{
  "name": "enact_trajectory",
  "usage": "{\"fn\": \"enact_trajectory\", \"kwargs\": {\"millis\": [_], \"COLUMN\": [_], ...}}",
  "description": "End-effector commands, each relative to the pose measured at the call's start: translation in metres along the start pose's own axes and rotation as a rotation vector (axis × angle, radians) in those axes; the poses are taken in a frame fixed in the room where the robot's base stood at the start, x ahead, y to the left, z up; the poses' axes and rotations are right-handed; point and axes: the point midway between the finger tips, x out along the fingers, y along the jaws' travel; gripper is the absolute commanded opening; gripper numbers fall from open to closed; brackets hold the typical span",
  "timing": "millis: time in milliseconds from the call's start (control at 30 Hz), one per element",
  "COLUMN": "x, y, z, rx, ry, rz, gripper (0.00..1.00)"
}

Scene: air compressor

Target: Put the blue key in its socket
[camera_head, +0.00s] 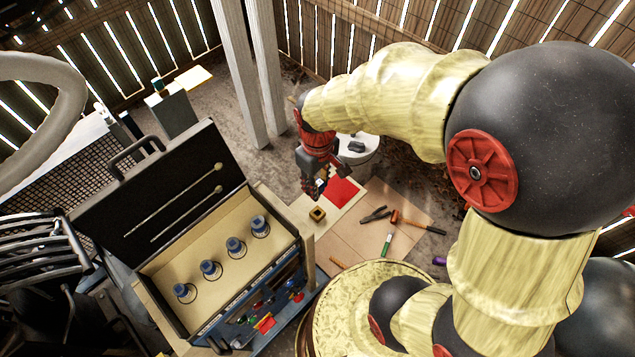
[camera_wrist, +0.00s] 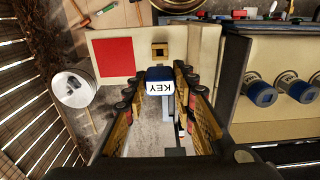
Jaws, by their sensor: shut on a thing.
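My gripper (camera_head: 314,184) hangs above the work board at the near side of the white bucket. In the wrist view its two fingers are closed on the blue key (camera_wrist: 160,86), a blue piece with a white face lettered KEY. A small square tan block with a dark hole, which looks like the socket (camera_head: 317,214), sits on the pale board; it also shows in the wrist view (camera_wrist: 160,49), just beyond the key. The key is apart from the block in the head view. Its lower end is hidden.
A red square (camera_head: 342,192) lies beside the block. Pliers (camera_head: 375,214), a hammer (camera_head: 405,220) and a green-handled tool (camera_head: 387,244) lie to the right. An open case (camera_head: 185,257) with several blue-capped cylinders stands left. A white bucket (camera_head: 362,158) stands behind.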

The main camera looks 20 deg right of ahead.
Motion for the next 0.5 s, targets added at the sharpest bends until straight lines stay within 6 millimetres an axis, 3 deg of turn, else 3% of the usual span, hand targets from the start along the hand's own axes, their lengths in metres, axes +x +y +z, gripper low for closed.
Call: {"fn": "enact_trajectory", "kwargs": {"millis": [500], "x": [0.020], "y": [0.000], "z": [0.000], "rx": [0.000], "ry": [-0.001], "rz": [-0.001], "gripper": [0.01]}}
